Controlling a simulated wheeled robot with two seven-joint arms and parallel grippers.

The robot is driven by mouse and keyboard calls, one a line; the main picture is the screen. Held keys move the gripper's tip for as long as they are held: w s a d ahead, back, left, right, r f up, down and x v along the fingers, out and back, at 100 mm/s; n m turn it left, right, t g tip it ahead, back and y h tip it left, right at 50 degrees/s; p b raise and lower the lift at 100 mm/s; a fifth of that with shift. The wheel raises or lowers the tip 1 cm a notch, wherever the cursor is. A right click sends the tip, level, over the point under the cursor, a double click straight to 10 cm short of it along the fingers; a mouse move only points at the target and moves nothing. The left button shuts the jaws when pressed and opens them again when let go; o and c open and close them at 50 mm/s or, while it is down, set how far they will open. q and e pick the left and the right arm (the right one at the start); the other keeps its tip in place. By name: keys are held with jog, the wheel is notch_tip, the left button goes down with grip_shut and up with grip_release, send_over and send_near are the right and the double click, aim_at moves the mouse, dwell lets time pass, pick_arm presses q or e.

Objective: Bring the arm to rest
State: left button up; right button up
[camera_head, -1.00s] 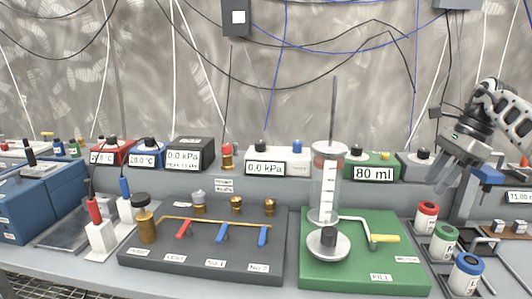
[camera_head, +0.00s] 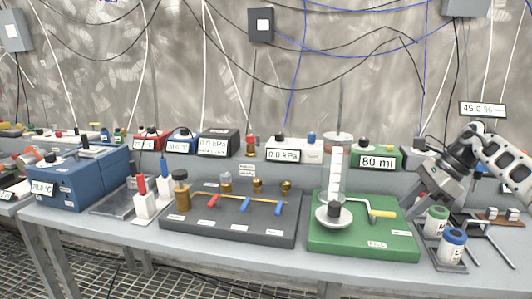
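My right arm comes in from the right edge, and my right gripper (camera_head: 428,190) hangs tilted down and to the left. It is in front of the right end of the bench, right of the green FILL board (camera_head: 385,245). It holds nothing that I can see, and the gap between its fingers is not clear at this size. The gripper hides the spot behind the green-lidded jar (camera_head: 437,220). My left gripper is not in view.
A blue-lidded jar (camera_head: 452,245) stands below the gripper. The green board carries a clear cylinder (camera_head: 332,180) and a yellow-handled crank (camera_head: 382,213).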

jog(key=s+a+f+m+t+y, duration=0.2)
jog(key=a+f+m+y, duration=0.15)
jog(key=a, duration=0.65)
jog(key=s+a+f+m+t+y, duration=0.25)
jog(key=a+f+m, duration=0.25)
jog(key=a, duration=0.4)
jog(key=s+a+f+m+t+y, duration=0.15)
jog(key=a+f+m+y, duration=0.3)
jog(key=a, duration=0.55)
jog(key=s+d+f+n+t+h, duration=0.1)
jog(key=s+d+f+n+h, duration=0.2)
jog(key=s+n, duration=0.5)
jog(key=s+d+f+n+t+h, duration=0.1)
jog(key=s+f+n+h, duration=0.4)
jog(key=n, duration=1)
jog(key=s+d+f+n+h, duration=0.4)
jog(key=s+n+h, duration=0.1)
jog(key=s+n, duration=0.7)
jog(key=shift+d+f+n+t, duration=0.3)
jog(key=shift+d+f+t, duration=0.05)
jog(key=shift+t, duration=0.05)
jog(key=shift+w, duration=0.1)
jog(key=shift+c, duration=0.3)
